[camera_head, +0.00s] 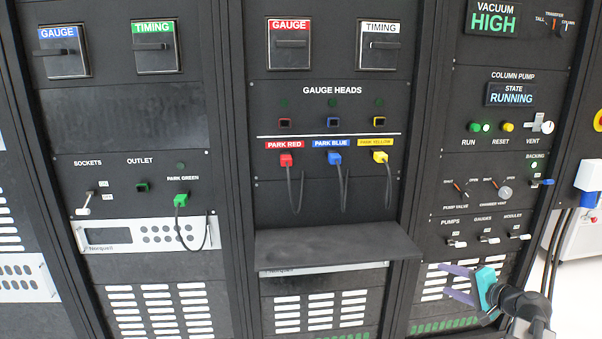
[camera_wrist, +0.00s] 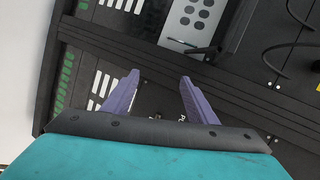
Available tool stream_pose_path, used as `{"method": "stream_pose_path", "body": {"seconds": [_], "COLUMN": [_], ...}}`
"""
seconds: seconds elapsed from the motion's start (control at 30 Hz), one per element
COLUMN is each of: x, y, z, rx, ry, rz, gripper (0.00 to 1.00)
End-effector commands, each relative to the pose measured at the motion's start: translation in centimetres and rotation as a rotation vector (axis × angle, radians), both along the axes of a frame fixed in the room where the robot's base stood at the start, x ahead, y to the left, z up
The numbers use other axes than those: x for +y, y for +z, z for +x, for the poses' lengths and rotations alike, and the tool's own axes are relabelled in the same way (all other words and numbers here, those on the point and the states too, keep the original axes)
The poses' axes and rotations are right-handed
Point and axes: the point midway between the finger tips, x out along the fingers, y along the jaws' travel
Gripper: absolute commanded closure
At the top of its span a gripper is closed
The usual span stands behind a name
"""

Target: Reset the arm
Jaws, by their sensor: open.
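My gripper (camera_head: 459,284) is at the lower right in the head view, in front of the lower part of the right rack. It has purple fingers and a teal body, and the fingers point left. In the wrist view my gripper (camera_wrist: 158,92) shows its two fingers apart with nothing between them. The dark rack fronts lie behind the fingers there, seen at a tilt. The fingers appear to touch nothing.
A black shelf (camera_head: 338,246) juts out of the middle rack, left of my gripper. Red (camera_head: 286,160), blue (camera_head: 335,158) and yellow (camera_head: 380,157) plugs with hanging cables sit above it. A green plug (camera_head: 180,200) is on the left rack. Small switches (camera_head: 488,239) line the right rack above my gripper.

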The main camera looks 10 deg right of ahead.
Motion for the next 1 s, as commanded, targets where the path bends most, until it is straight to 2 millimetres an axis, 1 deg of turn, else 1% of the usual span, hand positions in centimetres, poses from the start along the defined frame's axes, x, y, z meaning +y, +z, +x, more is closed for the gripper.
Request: {"method": "stream_pose_path", "body": {"seconds": [0.03, 0.17, 0.2, 0.33, 0.47, 0.5, 0.6, 0.77, 0.8, 0.87, 1.0], "x": [2.0, 6.5, 7.9, 12.5, 17.1, 18.5, 21.8, 26.8, 28.0, 29.7, 33.2], "y": [-1.4, -5.7, -6.9, -11.0, -14.7, -15.8, -18.5, -22.2, -23.1, -24.4, -27.0], "z": [0.6, 1.4, 1.6, 1.5, 0.6, 0.3, -1.0, -3.7, -4.5, -5.8, -9.2], "rx": [0.040, 0.142, 0.172, 0.273, 0.373, 0.404, 0.478, 0.596, 0.625, 0.669, 0.767], "ry": [0.033, 0.111, 0.138, 0.222, 0.310, 0.339, 0.410, 0.527, 0.557, 0.602, 0.710], "rz": [0.001, -0.010, -0.014, -0.035, -0.060, -0.068, -0.093, -0.141, -0.155, -0.176, -0.229], "gripper": [0.47, 0.47, 0.47, 0.47, 0.47, 0.47, 0.47, 0.47, 0.47, 0.47, 0.47]}}
